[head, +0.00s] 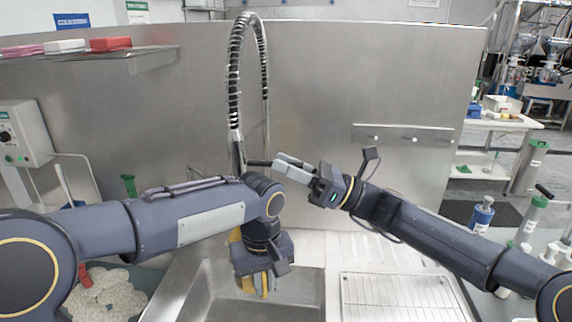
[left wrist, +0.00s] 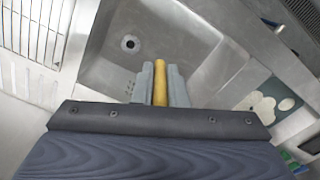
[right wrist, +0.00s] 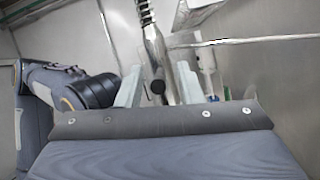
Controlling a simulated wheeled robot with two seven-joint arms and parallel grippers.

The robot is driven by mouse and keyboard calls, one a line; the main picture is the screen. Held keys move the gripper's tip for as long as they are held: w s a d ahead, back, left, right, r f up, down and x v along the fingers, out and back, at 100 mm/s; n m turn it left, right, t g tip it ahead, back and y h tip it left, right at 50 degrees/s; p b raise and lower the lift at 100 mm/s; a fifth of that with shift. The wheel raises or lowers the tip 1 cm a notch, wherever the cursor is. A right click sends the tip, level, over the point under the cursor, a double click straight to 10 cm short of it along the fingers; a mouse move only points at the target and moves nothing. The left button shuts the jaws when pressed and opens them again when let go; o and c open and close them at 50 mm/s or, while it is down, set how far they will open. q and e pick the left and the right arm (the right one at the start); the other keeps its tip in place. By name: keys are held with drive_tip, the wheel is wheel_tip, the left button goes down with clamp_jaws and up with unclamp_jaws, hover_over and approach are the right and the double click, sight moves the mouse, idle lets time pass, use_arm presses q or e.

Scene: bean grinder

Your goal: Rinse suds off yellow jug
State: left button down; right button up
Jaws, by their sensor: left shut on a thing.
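My right gripper (head: 283,168) is open near that lever. In the right wrist view the sprayer (right wrist: 155,50) appears between its spread fingers.
A wire rack (head: 400,297) lies right of the sink. A steel wall (head: 350,90) stands behind, with a hook rail (head: 400,134). A shelf (head: 90,60) at the upper left holds coloured blocks. Pale round pieces (head: 105,290) lie left of the sink.

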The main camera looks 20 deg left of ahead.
drive_tip(key=shift+a+r, duration=0.1)
drive_tip(key=shift+a, duration=0.2)
clamp_jaws()
